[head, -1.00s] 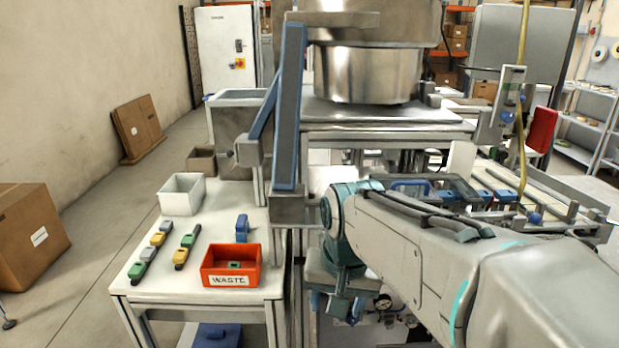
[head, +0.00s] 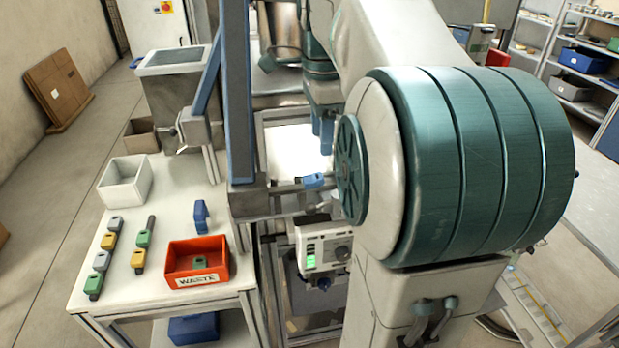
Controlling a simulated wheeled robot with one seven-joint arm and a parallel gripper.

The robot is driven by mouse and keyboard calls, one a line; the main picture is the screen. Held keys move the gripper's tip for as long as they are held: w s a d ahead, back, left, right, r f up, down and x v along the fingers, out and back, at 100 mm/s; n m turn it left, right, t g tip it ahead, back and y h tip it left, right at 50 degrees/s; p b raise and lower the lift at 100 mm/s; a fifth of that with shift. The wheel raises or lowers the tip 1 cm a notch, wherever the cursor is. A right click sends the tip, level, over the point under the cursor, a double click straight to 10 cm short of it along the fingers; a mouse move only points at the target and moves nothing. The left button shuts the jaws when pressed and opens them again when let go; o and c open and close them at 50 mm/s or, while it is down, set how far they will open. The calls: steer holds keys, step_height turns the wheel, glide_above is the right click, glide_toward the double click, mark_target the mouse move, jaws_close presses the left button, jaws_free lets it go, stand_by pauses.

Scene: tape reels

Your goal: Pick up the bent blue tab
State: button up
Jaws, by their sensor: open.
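My gripper (head: 322,132) points down in front of the bright white panel, right of the blue upright post. Its fingers are small in the head view and look open, with nothing seen between them. A small blue piece (head: 314,180) sits on a metal rail just below the gripper, apart from it. Another blue piece (head: 200,216) stands on the white side table, behind the waste bin and well left of the gripper. Both are too small to tell which is the bent blue tab.
The side table (head: 165,225) holds a red waste bin (head: 222,262) with a green piece inside, a white box (head: 125,182) and several coloured pieces in two rows. A blue upright post (head: 237,95) stands between table and gripper. A control box (head: 322,247) is below the rail.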

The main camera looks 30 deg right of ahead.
mark_target(318, 176)
steer(key=f, duration=0.9)
steer(key=shift+w+a+p, duration=0.15)
steer(key=shift+w+p, duration=0.05)
steer(key=shift+p, duration=0.15)
steer(key=shift+c, duration=0.3)
steer(key=c, duration=1)
